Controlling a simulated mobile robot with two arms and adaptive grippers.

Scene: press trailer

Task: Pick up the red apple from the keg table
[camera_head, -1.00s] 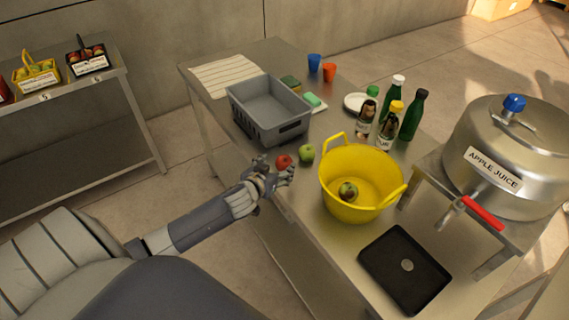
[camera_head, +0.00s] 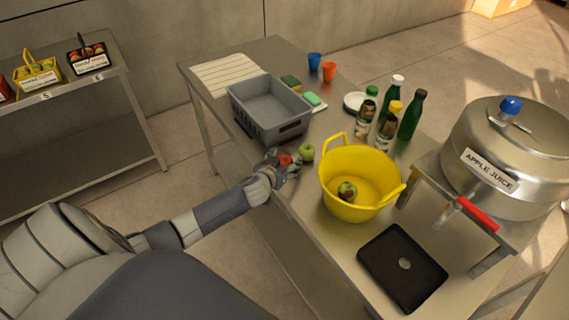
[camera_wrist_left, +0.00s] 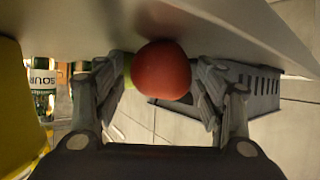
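The red apple (camera_head: 284,160) sits on the metal table (camera_head: 330,237) near its front edge, between the grey crate and the yellow tub. My left gripper (camera_head: 281,165) is at the apple and partly covers it in the head view. In the left wrist view the red apple (camera_wrist_left: 163,70) lies between the two spread fingers of my left gripper (camera_wrist_left: 160,98). A gap shows on the left side, while the right finger is close to the apple. My right gripper is not in view.
A green apple (camera_head: 306,152) lies just beside the red one. A grey crate (camera_head: 262,124) stands behind, and a yellow tub (camera_head: 343,207) with an apple inside stands to the right. Bottles (camera_head: 411,115), a black tray (camera_head: 385,262) and a steel juice keg (camera_head: 520,150) are farther right.

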